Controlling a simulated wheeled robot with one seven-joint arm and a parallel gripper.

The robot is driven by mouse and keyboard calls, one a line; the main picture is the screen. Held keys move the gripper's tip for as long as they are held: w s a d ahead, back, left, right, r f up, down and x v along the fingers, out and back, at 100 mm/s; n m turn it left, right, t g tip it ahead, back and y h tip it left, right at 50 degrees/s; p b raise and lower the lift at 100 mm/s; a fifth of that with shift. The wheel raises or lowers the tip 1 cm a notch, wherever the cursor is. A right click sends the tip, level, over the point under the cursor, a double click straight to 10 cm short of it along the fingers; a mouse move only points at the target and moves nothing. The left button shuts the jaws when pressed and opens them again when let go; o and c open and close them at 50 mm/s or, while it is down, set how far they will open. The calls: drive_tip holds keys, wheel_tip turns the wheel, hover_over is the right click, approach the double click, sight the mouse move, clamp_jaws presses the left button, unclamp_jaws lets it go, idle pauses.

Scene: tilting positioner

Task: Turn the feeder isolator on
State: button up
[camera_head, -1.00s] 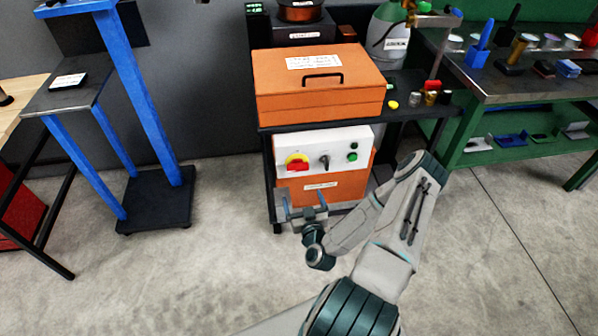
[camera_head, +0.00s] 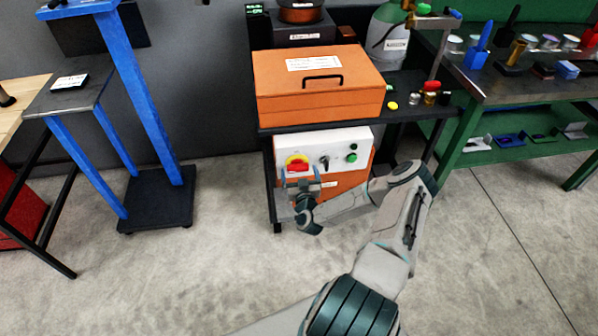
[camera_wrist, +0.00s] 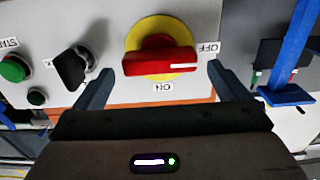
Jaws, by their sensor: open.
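The feeder isolator is a red rotary handle (camera_wrist: 160,62) on a yellow round plate (camera_wrist: 150,32), on a light grey panel (camera_head: 340,137). In the wrist view the handle lies about level, its white mark toward the right; an OFF label is at upper right and an ON label below. In the head view the red handle (camera_head: 297,167) is at the panel's left. My gripper (camera_head: 301,178) is open and empty just in front of the isolator. In the wrist view its two fingers (camera_wrist: 158,85) stand apart, one either side of the handle, with no contact visible.
A black selector switch (camera_wrist: 75,68) and green buttons (camera_wrist: 15,68) sit beside the isolator on the same panel. An orange case (camera_head: 320,85) stands on the black cart above. A blue-framed stand (camera_head: 145,95) is at left, a green bench (camera_head: 470,90) at right.

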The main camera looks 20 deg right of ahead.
drive_tip(key=shift+w+d, duration=0.1)
drive_tip(key=shift+w, duration=0.25)
drive_tip(key=c, duration=1)
